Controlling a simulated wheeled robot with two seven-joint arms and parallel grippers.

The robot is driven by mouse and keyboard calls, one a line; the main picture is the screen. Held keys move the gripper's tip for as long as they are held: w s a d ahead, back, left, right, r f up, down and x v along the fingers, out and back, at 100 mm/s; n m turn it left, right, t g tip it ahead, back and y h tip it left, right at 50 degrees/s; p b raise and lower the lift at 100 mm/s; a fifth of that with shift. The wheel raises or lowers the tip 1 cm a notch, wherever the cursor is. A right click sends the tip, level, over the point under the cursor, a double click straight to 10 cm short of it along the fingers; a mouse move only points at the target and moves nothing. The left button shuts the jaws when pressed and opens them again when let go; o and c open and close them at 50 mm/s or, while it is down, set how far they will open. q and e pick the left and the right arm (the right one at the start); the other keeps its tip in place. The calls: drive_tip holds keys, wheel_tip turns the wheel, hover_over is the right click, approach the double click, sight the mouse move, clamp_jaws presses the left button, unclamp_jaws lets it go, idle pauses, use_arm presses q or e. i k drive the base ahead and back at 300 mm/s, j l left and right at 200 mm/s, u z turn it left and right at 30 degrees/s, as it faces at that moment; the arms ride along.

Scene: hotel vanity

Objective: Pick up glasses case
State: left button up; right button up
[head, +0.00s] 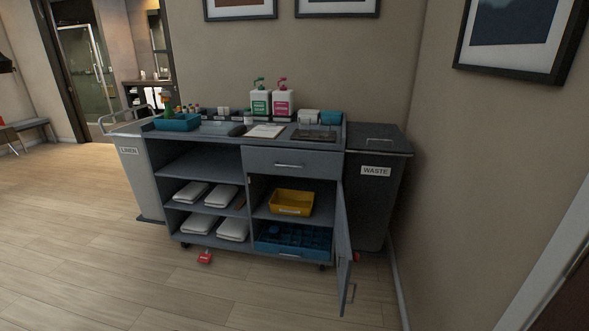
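I cannot pick out a glasses case for certain. A small dark flat item (237,130) lies on top of the grey housekeeping cart (292,163), left of a white paper or clipboard (265,131); it is too small to tell what it is. Neither of my grippers is in view.
The cart's right door (343,250) hangs open toward me. Inside are a yellow bin (291,202), a blue crate (293,240) and folded white linens (191,193). A linen bin (130,170) and waste bin (376,190) flank it. A red item (205,257) lies on the otherwise clear front floor.

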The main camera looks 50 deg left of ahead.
sight(239, 130)
drive_tip(key=j+u, duration=0.7)
drive_tip(key=i+j+u, duration=0.1)
drive_tip(key=j+u, duration=0.2)
drive_tip(key=i+j, duration=0.1)
drive_tip(key=j, duration=0.25)
drive_tip(key=i+j+u, duration=0.1)
drive_tip(key=j, duration=0.3)
drive_tip(key=i+j, duration=0.1)
drive_tip(key=j, duration=0.25)
drive_tip(key=i+j, duration=0.1)
drive_tip(key=j, duration=0.25)
drive_tip(key=i+j+u, duration=0.1)
drive_tip(key=j, duration=0.25)
drive_tip(key=i+j, duration=0.15)
drive_tip(key=j, duration=0.2)
